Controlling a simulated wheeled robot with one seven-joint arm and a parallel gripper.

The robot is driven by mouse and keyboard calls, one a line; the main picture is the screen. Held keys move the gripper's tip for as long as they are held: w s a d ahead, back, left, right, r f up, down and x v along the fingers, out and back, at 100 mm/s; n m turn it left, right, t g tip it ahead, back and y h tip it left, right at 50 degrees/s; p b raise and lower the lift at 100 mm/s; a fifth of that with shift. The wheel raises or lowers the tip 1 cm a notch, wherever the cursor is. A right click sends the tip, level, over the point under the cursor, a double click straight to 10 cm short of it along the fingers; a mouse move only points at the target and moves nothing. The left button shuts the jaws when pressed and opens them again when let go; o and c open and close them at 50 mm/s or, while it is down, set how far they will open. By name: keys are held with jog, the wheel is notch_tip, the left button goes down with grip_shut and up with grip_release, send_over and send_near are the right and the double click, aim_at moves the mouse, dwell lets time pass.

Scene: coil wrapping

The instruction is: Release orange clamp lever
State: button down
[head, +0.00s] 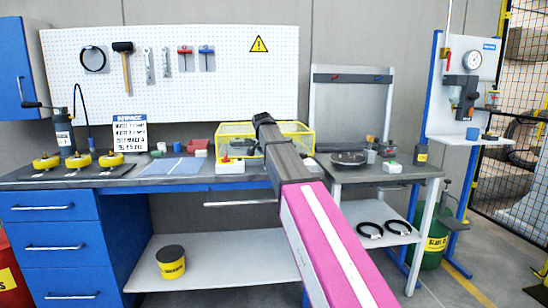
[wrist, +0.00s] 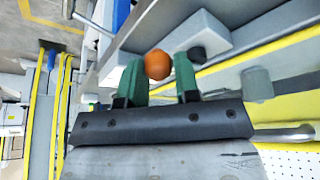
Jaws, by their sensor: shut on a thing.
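The orange clamp lever shows as a round orange knob (wrist: 157,64) between the green fingertips in the wrist view. My gripper (wrist: 160,82) is shut on this knob. The knob sits toward the left finger in the picture, and a gap shows at the right finger. The lever's shaft and base are hidden. In the head view my pink and grey arm reaches to the yellow-framed guard box (head: 236,129) on the bench and hides the knob and fingers.
The workbench (head: 130,178) carries several yellow-based parts (head: 81,160) at left and a blue mat (head: 175,168). A white box with a red button (head: 230,167) stands by the guard. A side table (head: 378,177) holds a dark round plate (head: 348,158). The pegboard (head: 222,85) stands behind.

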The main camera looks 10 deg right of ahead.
jog(key=shift+s+f+m, duration=0.2)
jog(key=shift+f+m, duration=0.05)
jog(key=shift+m, duration=0.15)
jog(key=c, duration=0.9)
grip_release()
jog(key=shift+w, duration=0.1)
jog(key=shift+r, duration=0.15)
jog(key=shift+a+r, duration=0.15)
jog(key=shift+r, duration=0.05)
jog(key=v, duration=1)
jog(key=shift+r, duration=0.1)
